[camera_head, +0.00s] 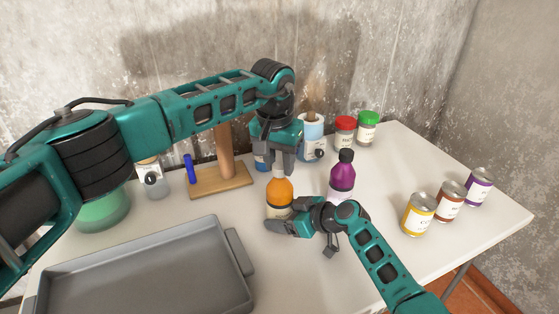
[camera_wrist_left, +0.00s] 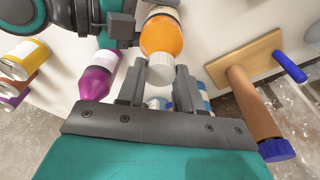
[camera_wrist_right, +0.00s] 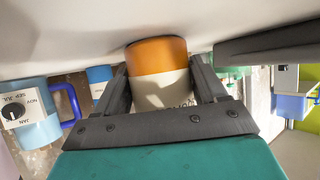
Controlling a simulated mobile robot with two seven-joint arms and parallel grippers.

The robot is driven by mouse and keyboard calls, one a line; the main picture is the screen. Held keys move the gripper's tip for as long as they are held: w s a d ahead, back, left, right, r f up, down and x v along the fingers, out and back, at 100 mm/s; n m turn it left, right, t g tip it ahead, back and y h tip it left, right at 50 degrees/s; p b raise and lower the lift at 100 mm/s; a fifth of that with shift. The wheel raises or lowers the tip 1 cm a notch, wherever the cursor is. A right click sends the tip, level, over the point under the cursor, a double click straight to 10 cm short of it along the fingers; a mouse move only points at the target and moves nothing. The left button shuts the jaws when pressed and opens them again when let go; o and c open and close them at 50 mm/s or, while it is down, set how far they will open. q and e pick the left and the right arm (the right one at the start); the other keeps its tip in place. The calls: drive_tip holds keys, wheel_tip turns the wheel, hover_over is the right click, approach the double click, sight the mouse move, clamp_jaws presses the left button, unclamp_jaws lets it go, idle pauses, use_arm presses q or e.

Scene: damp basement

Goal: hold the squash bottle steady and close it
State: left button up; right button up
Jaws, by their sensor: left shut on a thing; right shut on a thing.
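The squash bottle (camera_head: 280,190), orange with a pale label, stands upright on the white table. My right gripper (camera_head: 279,222) is shut around its lower body; in the right wrist view the bottle (camera_wrist_right: 160,57) sits between both fingers. My left gripper (camera_head: 278,168) points down from above the bottle. In the left wrist view its fingers are shut on the white cap (camera_wrist_left: 160,69), which is at the bottle's neck, in line with it. The fingers partly hide the cap in the head view. I cannot tell how tightly it is seated.
A purple bottle (camera_head: 342,178) with a black cap stands close on the right. A wooden stand (camera_head: 221,181) and a grey tray (camera_head: 150,271) are to the left. A light blue mug (camera_head: 312,142) stands behind. Yellow (camera_head: 418,214), brown and purple cans stand at right.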

use_arm(q)
drive_tip(key=o, duration=0.7)
drive_tip(key=shift+d, duration=0.1)
drive_tip(key=shift+o, duration=0.2)
drive_tip(key=n, duration=0.5)
drive_tip(key=shift+y, duration=0.4)
drive_tip(key=c, duration=0.8)
drive_tip(key=m, duration=0.5)
drive_tip(key=shift+h, duration=0.4)
drive_tip(key=shift+c, duration=0.3)
